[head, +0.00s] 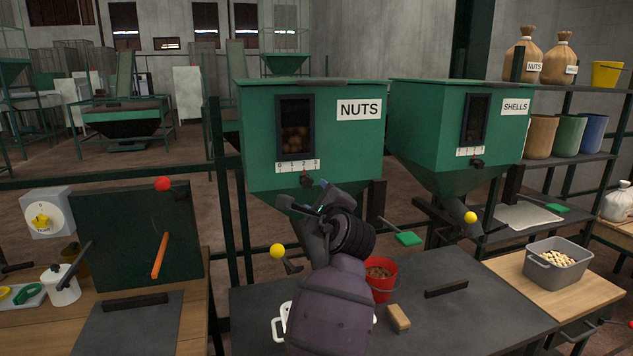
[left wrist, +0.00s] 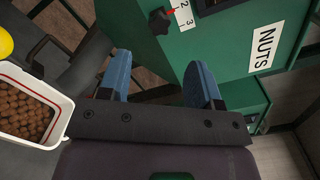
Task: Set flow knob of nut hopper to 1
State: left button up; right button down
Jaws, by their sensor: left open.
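The nut hopper (head: 220,120) is a green box labelled NUTS, with a dark window showing nuts. Its black flow knob (head: 306,181) sits below the window under a white 0–3 scale (head: 298,166). The knob's red pointer appears near 2. The knob also shows at the top of the left wrist view (left wrist: 160,20), beyond the fingers. My left gripper (head: 308,204) is open and empty, just below and in front of the knob, apart from it. Its two blue fingers show in the left wrist view (left wrist: 160,85). My right gripper is not in view.
A similar SHELLS hopper (head: 425,125) stands to the right. A yellow ball-ended lever (head: 278,251) is left of my arm. A red bucket of nuts (head: 383,292), a brush (head: 398,318) and a white container (left wrist: 60,132) are on the dark table (head: 480,310) below.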

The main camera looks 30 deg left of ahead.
aim_at(308, 184)
pick_arm(q)
jog(key=x, duration=0.9)
jog(key=shift+w+a+f+b, duration=0.1)
jog(key=shift+w+a+b, duration=0.1)
jog(key=shift+w+b, duration=0.2)
jog(key=shift+w+a, duration=0.3)
jog(key=shift+a, duration=0.15)
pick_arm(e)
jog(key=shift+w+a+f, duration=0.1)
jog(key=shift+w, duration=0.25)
